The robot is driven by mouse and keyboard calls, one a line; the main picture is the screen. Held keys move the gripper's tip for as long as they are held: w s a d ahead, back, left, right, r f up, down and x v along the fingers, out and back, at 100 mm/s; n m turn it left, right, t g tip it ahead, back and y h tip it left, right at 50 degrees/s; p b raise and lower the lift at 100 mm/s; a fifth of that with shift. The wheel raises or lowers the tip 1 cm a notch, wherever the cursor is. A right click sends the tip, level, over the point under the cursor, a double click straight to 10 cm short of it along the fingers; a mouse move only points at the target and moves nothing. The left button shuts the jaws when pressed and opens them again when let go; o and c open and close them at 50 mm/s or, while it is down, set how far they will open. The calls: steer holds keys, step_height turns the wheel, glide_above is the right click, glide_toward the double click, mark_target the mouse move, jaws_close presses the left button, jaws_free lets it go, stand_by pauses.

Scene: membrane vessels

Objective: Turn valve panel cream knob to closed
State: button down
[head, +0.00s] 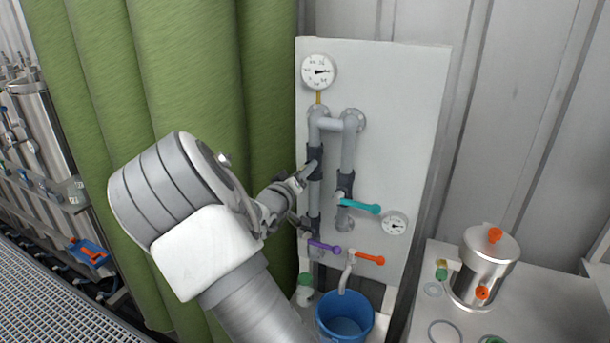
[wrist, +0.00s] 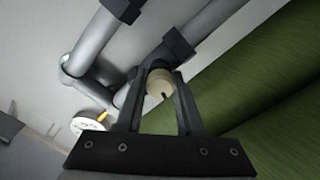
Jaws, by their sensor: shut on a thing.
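The valve panel (head: 405,110) is a white board with grey pipes, upright in front of the wall. The cream knob (wrist: 159,84) is round with a small dark mark on its face. My gripper (wrist: 160,82) is shut on it, one finger on each side. In the head view my gripper (head: 306,174) reaches the left pipe from the left, by a dark valve body (head: 315,162). The cream knob is hidden there.
A teal lever (head: 360,207), a purple lever (head: 325,247) and an orange lever (head: 368,257) stick out from the pipes nearby. A blue bucket (head: 345,322) stands below the spout. A steel vessel (head: 485,268) stands right. A green curtain (head: 180,70) hangs close at left.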

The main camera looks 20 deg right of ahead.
steer(key=m+b, duration=0.1)
steer(key=m, duration=0.1)
steer(key=m+b, duration=0.2)
steer(key=shift+f+m, duration=0.2)
steer(key=shift+m, duration=0.2)
steer(key=m+b, duration=0.3)
steer(key=shift+m, duration=0.3)
steer(key=m+b, duration=0.4)
steer(key=shift+d, duration=0.1)
steer(key=m+b, duration=0.4)
steer(key=shift+s, duration=0.1)
steer(key=m+b, duration=0.3)
steer(key=shift+f+m, duration=0.1)
steer(key=shift+m, duration=0.3)
steer(key=m+b, duration=0.4)
steer(key=shift+m+b, duration=0.3)
steer(key=shift+b, duration=0.1)
steer(key=m+b, duration=0.4)
steer(key=m, duration=0.1)
steer(key=shift+b, duration=0.3)
steer(key=shift+m+b, duration=1)
steer(key=shift+m, duration=0.5)
steer(key=shift+r, duration=0.2)
